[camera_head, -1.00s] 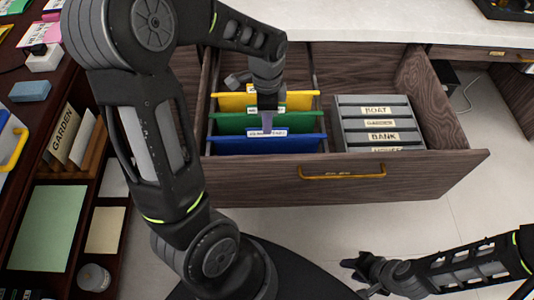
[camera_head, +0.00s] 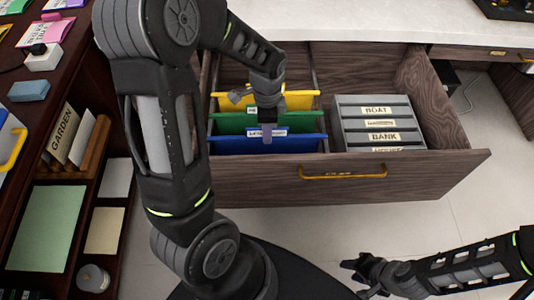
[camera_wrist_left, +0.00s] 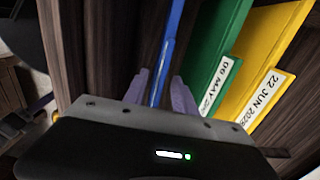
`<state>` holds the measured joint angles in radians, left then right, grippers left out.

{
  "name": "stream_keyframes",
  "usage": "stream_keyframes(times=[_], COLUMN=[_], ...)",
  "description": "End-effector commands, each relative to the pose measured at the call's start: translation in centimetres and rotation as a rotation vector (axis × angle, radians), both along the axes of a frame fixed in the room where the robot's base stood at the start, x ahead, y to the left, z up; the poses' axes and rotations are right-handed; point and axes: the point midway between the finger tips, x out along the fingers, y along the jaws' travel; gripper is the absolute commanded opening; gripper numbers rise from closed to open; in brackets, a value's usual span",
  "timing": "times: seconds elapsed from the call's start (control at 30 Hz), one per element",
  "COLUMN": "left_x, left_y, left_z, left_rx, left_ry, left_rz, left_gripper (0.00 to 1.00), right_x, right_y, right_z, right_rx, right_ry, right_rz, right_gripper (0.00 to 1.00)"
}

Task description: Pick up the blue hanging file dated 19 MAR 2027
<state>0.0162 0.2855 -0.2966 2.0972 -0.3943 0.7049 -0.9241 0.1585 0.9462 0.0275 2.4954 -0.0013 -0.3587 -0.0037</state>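The blue hanging file (camera_head: 232,146) hangs frontmost in the left part of the open drawer. Its white label is too small to read and partly covered in the head view. My left gripper (camera_head: 267,132) points down at the blue file's top edge near the label. In the left wrist view, the left gripper (camera_wrist_left: 162,92) has its two purple fingers apart, with the blue file's thin edge (camera_wrist_left: 172,40) between them and slim gaps showing. My right gripper (camera_head: 352,266) is low at the right, away from the drawer; its fingers are unclear.
Behind are a green file (camera_head: 228,123), labelled 06 MAY with its year partly hidden, and a yellow file (camera_head: 300,101), labelled 22 JUN 2029. A grey divider box (camera_head: 375,111) fills the drawer's right part. The drawer front (camera_head: 430,173) has a yellow handle.

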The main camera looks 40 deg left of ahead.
Motion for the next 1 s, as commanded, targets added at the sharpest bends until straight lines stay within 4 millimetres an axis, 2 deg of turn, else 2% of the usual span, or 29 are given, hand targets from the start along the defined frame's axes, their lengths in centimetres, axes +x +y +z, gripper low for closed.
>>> stream_keyframes(times=[0.07, 0.43, 1.0], left_x=[0.01, 0.01, 0.01], left_y=[0.01, 0.01, 0.01], left_z=[0.01, 0.02, 0.01], left_rx=[0.000, 0.000, 0.000], left_ry=[0.000, 0.000, 0.000], left_rz=[0.000, 0.000, 0.000], left_gripper=[0.30, 0.00, 0.00], right_x=[0.00, 0.00, 0.00], right_y=[0.00, 0.00, 0.00], right_z=[0.00, 0.00, 0.00], right_rx=[0.000, 0.000, 0.000], right_ry=[0.000, 0.000, 0.000], right_rz=[0.000, 0.000, 0.000], right_gripper=[0.36, 0.36, 0.36])
